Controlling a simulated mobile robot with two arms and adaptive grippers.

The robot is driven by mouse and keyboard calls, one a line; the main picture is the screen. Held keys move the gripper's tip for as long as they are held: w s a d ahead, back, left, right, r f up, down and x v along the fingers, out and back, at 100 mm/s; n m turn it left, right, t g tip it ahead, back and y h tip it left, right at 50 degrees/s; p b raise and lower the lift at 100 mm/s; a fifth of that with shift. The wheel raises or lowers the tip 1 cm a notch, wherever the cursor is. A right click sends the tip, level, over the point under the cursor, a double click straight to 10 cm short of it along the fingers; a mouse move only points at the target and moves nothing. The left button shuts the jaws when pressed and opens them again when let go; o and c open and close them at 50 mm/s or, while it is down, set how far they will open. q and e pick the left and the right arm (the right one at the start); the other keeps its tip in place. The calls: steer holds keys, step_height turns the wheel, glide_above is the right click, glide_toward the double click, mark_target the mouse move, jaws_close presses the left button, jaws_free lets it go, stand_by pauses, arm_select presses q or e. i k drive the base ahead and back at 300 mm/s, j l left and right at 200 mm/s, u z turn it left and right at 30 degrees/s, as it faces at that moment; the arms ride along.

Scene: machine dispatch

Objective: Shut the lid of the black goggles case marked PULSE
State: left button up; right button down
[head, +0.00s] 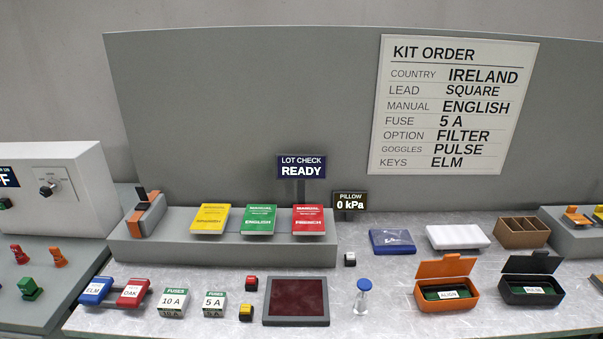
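The black goggles case marked PULSE (516,291) stands at the right front of the metal table. Its black lid (533,263) is open and tilted up at the back. A white label and something green show inside the case. An orange case marked ALIGN (465,300) stands just left of it, also with its lid up. Neither of my grippers shows in the head view.
A brown divided box (523,232) and a white tray (458,237) stand behind the cases. A blue-topped timer-like item (362,296) stands left of them, beside a dark red pad (296,300). A grey raised block (575,240) is at the right.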

mark_target(539, 263)
steer(key=z, duration=1.25)
